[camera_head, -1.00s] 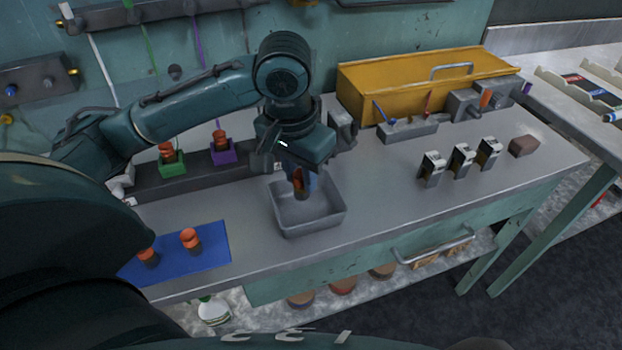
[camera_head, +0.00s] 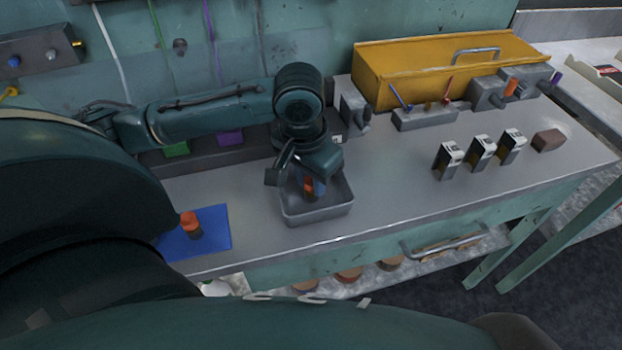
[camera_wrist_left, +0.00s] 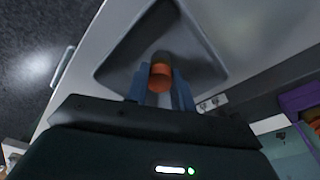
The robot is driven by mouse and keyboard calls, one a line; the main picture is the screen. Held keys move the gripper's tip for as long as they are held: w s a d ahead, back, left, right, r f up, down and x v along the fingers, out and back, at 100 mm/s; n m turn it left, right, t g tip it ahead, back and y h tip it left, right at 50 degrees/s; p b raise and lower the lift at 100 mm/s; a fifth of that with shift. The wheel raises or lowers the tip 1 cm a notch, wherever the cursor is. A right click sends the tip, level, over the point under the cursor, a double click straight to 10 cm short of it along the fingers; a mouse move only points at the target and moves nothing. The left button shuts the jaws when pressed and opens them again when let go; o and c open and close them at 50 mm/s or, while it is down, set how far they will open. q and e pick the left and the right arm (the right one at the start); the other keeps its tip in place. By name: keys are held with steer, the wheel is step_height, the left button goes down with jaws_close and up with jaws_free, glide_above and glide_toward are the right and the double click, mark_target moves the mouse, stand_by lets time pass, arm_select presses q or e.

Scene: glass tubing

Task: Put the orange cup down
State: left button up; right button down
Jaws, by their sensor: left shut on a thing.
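My left gripper (camera_head: 311,186) is shut on an orange cup (camera_head: 308,184). The cup is over or inside a grey square tray (camera_head: 318,215) on the bench; I cannot tell whether it touches the tray floor. In the left wrist view the cup (camera_wrist_left: 160,76) sits between the two blue fingertips, with the tray (camera_wrist_left: 125,50) beyond it. Another orange-topped cup (camera_head: 190,224) stands upright on a blue mat (camera_head: 215,240) at the left. My right gripper is not in view.
A green block (camera_head: 177,150) and a purple block (camera_head: 230,138) sit at the back left, partly behind my arm. A yellow box (camera_head: 440,75) stands at the back. Several small metal stands (camera_head: 448,160) and a brown block (camera_head: 549,140) are at the right. The bench between tray and stands is clear.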

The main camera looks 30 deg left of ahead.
arm_select(q)
steer(key=shift+f, duration=0.15)
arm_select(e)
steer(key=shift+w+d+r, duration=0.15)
arm_select(q)
steer(key=o, duration=1)
steer(key=shift+c, duration=0.2)
step_height(320, 180, up, 12)
steer(key=s+p, duration=0.1)
steer(key=p, duration=0.1)
steer(key=shift+s, duration=0.15)
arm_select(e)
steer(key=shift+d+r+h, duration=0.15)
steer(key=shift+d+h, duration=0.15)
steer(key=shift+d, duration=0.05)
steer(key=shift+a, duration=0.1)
